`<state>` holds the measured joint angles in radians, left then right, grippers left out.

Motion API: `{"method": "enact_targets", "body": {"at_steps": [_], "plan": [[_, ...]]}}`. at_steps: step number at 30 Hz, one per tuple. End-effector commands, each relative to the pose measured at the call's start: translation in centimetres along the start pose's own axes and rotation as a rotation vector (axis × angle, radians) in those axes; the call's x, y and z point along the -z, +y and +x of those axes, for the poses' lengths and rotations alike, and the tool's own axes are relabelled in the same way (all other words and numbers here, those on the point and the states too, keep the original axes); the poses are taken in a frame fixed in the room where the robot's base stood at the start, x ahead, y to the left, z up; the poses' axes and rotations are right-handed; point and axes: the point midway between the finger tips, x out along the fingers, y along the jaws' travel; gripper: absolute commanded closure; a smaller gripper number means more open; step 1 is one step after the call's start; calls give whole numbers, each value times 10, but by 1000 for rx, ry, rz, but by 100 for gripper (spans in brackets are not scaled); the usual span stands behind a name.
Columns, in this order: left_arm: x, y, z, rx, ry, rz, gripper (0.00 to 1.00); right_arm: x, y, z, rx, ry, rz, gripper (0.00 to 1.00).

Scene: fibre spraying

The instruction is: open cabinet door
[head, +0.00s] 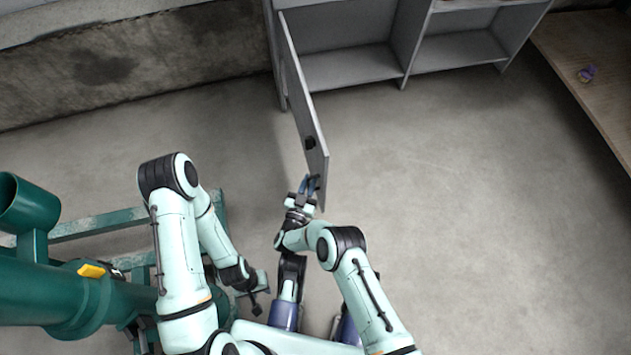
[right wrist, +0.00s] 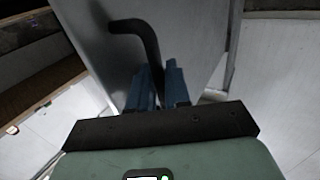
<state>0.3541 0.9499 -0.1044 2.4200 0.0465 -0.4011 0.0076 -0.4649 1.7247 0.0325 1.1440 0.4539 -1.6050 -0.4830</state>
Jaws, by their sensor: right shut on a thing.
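The grey cabinet (head: 350,66) stands at the top of the head view. Its door (head: 303,95) is swung wide open, standing out from the left side of the cabinet towards me. My right gripper (head: 309,184) is at the door's free end. In the right wrist view its blue fingers (right wrist: 158,88) are shut on the black bent handle (right wrist: 140,32), which runs down between them from the door face (right wrist: 190,35). My left gripper (head: 258,290) hangs low beside my body, away from the door; its finger opening is not clear.
Green pipework (head: 60,290) and a green frame (head: 110,222) stand at the left. A wooden table (head: 590,75) with a small purple object (head: 587,73) is at the upper right. The concrete floor (head: 440,190) right of the door is clear.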

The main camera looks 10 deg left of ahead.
Motion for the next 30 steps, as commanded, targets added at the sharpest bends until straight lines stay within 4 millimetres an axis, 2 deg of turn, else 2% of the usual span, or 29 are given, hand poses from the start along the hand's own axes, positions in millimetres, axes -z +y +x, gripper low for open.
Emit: {"method": "enact_targets", "body": {"at_steps": [1, 19, 20, 21, 30], "plan": [[-1, 0, 0, 1, -2, -1, 62, 7, -4, 3, -4, 17, 5, 100], [-2, -1, 1, 2, -5, -1, 62, 7, -6, -1, -21, 18, 3, 100], [-2, -1, 1, 2, -5, -1, 62, 7, -6, -1, -21, 18, 2, 79], [-2, -1, 1, 2, -5, -1, 62, 7, -6, -2, -20, 16, 2, 70], [-1, -1, 1, 2, -5, -1, 62, 3, -5, -3, -20, 7, 0, 70]]}}
